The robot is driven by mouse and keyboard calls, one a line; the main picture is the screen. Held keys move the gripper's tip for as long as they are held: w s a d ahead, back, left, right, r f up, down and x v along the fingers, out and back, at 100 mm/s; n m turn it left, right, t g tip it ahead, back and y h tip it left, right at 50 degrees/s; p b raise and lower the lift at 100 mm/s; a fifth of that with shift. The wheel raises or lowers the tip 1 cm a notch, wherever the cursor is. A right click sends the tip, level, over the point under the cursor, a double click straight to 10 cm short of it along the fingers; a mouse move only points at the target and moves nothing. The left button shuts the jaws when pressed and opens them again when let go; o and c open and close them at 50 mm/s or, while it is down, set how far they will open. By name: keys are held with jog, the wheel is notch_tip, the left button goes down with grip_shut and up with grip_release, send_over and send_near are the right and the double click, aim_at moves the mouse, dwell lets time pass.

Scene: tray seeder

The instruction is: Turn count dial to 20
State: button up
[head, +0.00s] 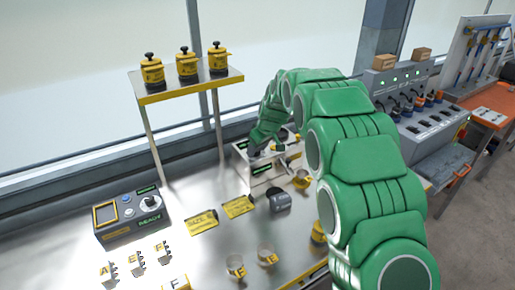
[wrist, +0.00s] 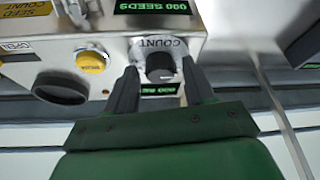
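The count dial (wrist: 160,68) is a black knob on a silver plate lettered COUNT, upside down in the wrist view. It sits on the front of a grey seed counter (wrist: 195,35), which also shows in the head view (head: 246,168), partly behind my gripper. My gripper (wrist: 161,82) is open, with one dark finger on each side of the knob and a small gap visible at each side. In the head view my gripper (head: 266,150) is small and partly hidden by the green arm. A green display (wrist: 152,7) reads 000 SEEDS.
A yellow button (wrist: 91,62) and a dark round opening (wrist: 60,88) are left of the dial. A shelf (head: 190,88) holds several yellow jars. A control box (head: 130,215) reading READY, yellow cards and small cups stand on the steel bench (head: 205,258).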

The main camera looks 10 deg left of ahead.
jog(key=c, duration=0.9)
jog(key=shift+m, duration=0.3)
jog(key=m+t+h, duration=0.1)
jog(key=m, duration=0.1)
jog(key=shift+s+f+m, duration=0.1)
jog(key=shift+s+m, duration=0.05)
jog(key=shift+m, duration=0.25)
jog(key=m+h, duration=0.1)
jog(key=m, duration=0.2)
jog(key=shift+a+t, duration=0.1)
jog(key=shift+t, duration=0.2)
jog(key=shift+a+m+h, duration=0.1)
jog(key=shift+m+h, duration=0.4)
jog(key=shift+m, duration=0.8)
jog(key=shift+a+m+h, duration=0.1)
jog(key=shift+m+h, duration=0.4)
jog(key=shift+m, duration=0.8)
jog(key=o, duration=1.1)
jog(key=shift+c, duration=0.2)
